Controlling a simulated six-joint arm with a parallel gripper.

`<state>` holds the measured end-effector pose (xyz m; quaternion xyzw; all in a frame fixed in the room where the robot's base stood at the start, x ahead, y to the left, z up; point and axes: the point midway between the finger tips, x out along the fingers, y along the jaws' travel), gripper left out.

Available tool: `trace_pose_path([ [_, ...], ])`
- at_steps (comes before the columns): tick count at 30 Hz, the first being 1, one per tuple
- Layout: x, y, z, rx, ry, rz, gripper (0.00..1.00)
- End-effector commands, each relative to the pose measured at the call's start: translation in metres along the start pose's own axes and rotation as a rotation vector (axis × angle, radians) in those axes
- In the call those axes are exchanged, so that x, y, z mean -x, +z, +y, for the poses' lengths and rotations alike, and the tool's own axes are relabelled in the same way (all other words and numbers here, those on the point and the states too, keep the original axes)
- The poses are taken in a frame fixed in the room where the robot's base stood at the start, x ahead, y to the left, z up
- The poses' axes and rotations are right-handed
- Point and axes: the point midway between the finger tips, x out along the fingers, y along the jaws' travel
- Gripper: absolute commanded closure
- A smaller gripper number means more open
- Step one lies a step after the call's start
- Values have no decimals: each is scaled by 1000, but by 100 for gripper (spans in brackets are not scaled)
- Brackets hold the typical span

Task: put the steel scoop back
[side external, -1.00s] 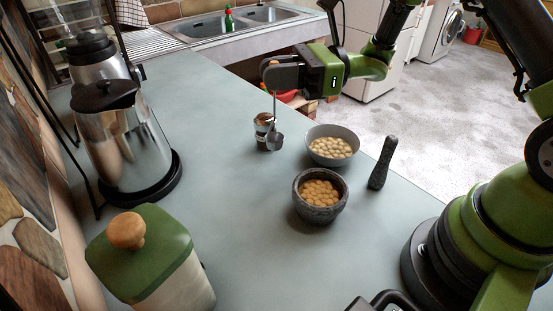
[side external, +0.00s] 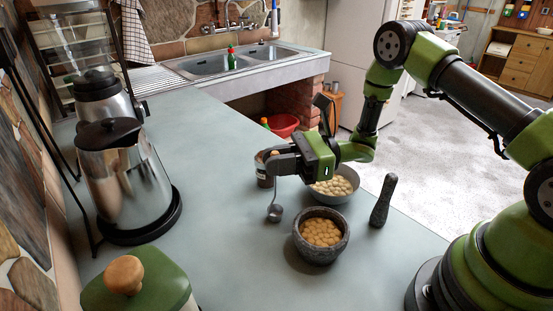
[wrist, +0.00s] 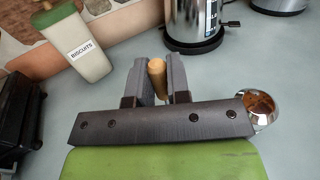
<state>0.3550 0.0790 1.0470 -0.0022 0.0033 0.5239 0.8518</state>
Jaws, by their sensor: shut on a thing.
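My gripper (side external: 277,162) is shut on the wooden handle of the steel scoop. The scoop's bowl (side external: 275,212) hangs below the jaws on a thin shaft, nearer the camera than the small steel canister; I cannot tell whether it touches the counter. The canister (side external: 263,172) stands behind my gripper, partly hidden by it. In the wrist view the handle (wrist: 157,78) is pinched upright between both fingers, and the scoop's bowl is hidden. A round steel vessel with a brown interior (wrist: 260,106) shows right of the gripper there.
A stone mortar (side external: 304,249) and a grey bowl (side external: 345,197), both holding round pale pieces, stand close right of the scoop. A dark pestle (side external: 383,201) stands upright beyond. A kettle (side external: 118,185) and green-lidded biscuit tin (side external: 150,278) are left. The counter between is clear.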

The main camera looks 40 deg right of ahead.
Motion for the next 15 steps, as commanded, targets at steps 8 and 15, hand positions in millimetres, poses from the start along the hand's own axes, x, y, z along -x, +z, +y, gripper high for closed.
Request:
trace_pose_path([
  [8, 0, -2, 0, 0, 0, 0, 58],
  [15, 0, 2, 0, 1, 0, 0, 58],
])
